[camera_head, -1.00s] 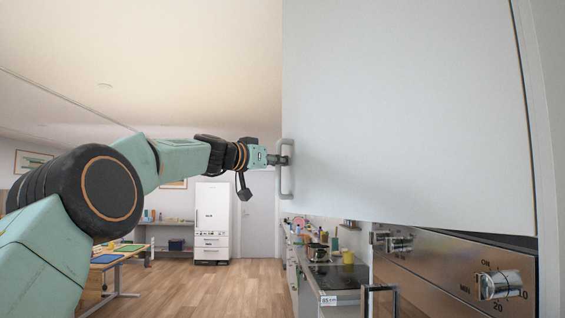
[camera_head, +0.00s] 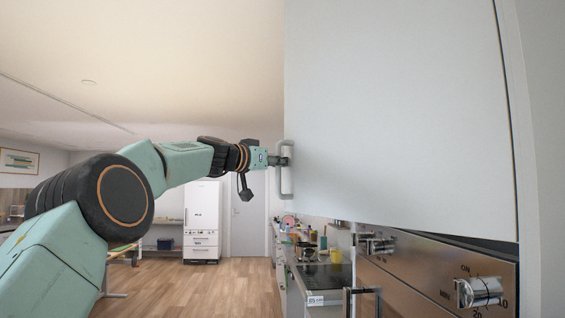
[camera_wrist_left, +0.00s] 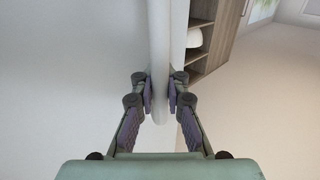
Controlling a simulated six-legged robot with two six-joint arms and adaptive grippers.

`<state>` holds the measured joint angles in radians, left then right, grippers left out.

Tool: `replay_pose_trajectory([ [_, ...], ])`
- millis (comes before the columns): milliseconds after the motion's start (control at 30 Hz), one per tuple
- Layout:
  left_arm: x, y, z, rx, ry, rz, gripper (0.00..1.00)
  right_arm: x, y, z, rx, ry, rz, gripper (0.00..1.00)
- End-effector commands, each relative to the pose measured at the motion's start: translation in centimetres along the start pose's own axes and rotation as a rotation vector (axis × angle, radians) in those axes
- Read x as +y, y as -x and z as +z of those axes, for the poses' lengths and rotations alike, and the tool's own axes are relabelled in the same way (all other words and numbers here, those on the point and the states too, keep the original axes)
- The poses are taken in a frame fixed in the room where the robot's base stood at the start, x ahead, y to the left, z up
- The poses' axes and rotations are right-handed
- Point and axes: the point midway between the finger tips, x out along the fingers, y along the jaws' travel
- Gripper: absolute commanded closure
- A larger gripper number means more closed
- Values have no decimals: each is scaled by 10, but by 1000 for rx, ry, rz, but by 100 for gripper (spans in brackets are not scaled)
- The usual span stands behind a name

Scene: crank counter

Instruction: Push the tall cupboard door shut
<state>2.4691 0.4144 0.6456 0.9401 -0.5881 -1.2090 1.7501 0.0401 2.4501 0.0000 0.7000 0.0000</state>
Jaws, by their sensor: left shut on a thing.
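The tall cupboard door (camera_head: 400,110) is a large pale panel filling the right half of the head view. It stands open, with a gap along its right edge. Its vertical bar handle (camera_head: 287,170) is near the door's left edge. My left gripper (camera_head: 283,161) is shut on the handle. In the left wrist view the fingers (camera_wrist_left: 161,92) close on both sides of the pale handle bar (camera_wrist_left: 160,60), with the door face (camera_wrist_left: 70,70) to the left. My right gripper is not in view.
A white fridge (camera_head: 202,220) stands far back. Wooden floor (camera_head: 235,285) is clear in the middle. Shelves (camera_wrist_left: 197,40) show beyond the handle.

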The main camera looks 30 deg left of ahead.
Motion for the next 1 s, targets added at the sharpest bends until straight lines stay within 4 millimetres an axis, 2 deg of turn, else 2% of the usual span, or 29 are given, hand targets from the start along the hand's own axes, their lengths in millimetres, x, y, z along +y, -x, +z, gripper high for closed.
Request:
replay_pose_trajectory([
  [33, 3, -3, 7, -14, 2, 9, 100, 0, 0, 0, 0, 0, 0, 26],
  [800, -2, -2, 7, -15, 1, 1, 100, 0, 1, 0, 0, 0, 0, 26],
  [833, -2, -2, 7, -15, 1, 1, 89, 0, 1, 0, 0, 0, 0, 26],
  [1000, -2, -3, 5, -10, 1, 0, 74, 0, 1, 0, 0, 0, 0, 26],
])
